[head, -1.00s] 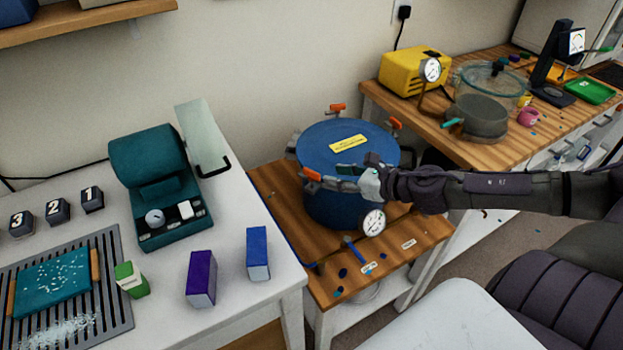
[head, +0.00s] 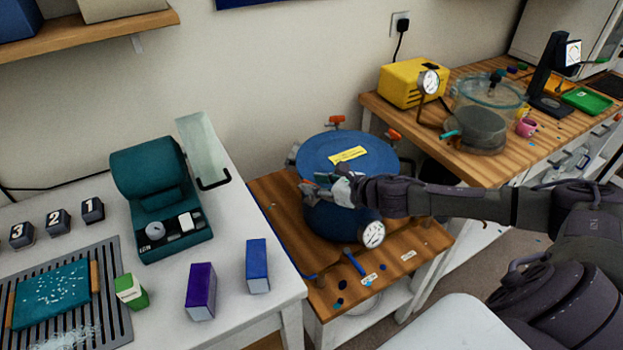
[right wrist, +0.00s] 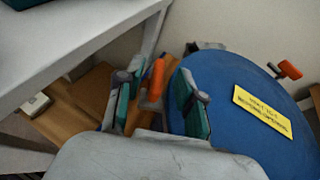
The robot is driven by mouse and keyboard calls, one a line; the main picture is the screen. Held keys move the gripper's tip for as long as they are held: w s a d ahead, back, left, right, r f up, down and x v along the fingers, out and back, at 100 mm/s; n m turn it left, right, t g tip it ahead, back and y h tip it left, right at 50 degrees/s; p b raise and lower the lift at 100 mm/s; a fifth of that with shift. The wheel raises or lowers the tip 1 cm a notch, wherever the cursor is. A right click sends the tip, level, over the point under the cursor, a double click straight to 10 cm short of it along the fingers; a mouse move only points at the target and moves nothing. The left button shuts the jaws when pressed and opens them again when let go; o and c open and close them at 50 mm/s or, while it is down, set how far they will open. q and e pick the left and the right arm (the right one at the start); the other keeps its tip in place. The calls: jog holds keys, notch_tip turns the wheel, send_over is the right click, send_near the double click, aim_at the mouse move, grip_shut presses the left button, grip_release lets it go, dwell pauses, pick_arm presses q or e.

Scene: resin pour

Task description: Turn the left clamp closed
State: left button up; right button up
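The blue pot (head: 345,225) stands on a low wooden table with its lid on and a yellow label (head: 348,154) on top. Its left clamp has an orange handle (right wrist: 156,78), which also shows in the head view (head: 308,184), partly hidden by my gripper. My right gripper (head: 325,188) is at the pot's front left rim. In the right wrist view its teal-padded fingers (right wrist: 158,102) are open, one on each side of the orange handle, with gaps visible. Other orange clamp handles show at the back (head: 337,120) and right (head: 394,135). My left gripper is not in view.
A dial gauge (head: 371,234) sticks out at the pot's front. A blue tool (head: 354,262) lies on the low wooden table (head: 415,240). The white table (head: 225,300) borders it on the left; the wooden bench (head: 390,108) with a yellow pump (head: 408,82) stands behind right.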

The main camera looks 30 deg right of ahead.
jog(key=shift+x, duration=1)
grip_shut()
